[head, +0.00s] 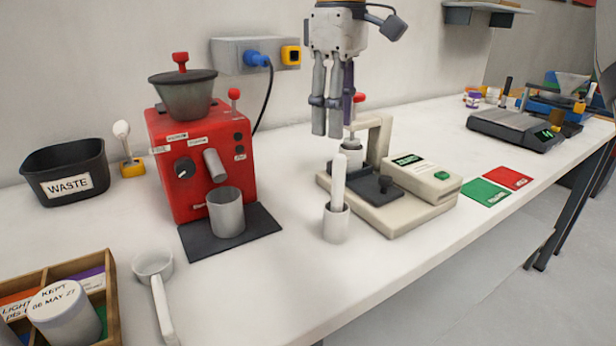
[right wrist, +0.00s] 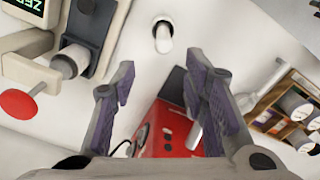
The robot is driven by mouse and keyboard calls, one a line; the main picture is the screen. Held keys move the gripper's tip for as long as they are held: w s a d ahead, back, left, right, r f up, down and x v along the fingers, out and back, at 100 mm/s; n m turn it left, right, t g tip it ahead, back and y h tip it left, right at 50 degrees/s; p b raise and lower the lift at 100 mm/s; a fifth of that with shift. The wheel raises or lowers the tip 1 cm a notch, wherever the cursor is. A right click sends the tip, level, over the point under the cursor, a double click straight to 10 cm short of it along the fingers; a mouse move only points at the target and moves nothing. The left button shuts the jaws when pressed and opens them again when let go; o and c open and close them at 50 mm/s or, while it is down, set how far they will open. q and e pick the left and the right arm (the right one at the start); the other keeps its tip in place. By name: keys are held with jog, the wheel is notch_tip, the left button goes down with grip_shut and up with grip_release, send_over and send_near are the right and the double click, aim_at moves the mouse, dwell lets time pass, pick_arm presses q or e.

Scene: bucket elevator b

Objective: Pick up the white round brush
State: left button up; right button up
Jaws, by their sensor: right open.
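A white rounded rod (head: 339,180) stands upright in a small white cup (head: 336,225) in front of the beige press-like device; it may be the brush, but no bristles show. Both appear in the right wrist view, the rod (right wrist: 163,40) ahead of the fingers. A white round-headed tool (head: 121,129) stands in a yellow holder at the left; I cannot tell which is the brush. My right gripper (head: 334,132) is open and empty, pointing down, above and behind the rod in the head view. Its spread fingers show in the right wrist view (right wrist: 160,82). My left gripper is not in view.
The beige device (head: 420,182) with its arch is close right of the cup. The red grinder (head: 190,165) with a metal cup (head: 226,212) stands left. A waste bin (head: 65,172), portafilter-like scoop (head: 153,268) and wooden box (head: 112,300) are farther left. The front middle table is clear.

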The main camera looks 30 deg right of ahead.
aim_at(342, 157)
jog(key=f, duration=0.1)
jog(key=s+f, duration=0.1)
jog(key=f, duration=0.2)
jog(key=shift+s+f, duration=0.3)
jog(key=shift+s, duration=0.1)
jog(key=f, duration=0.7)
jog(key=shift+w+d+p, duration=0.1)
jog(key=shift+w+p, duration=0.2)
grip_shut()
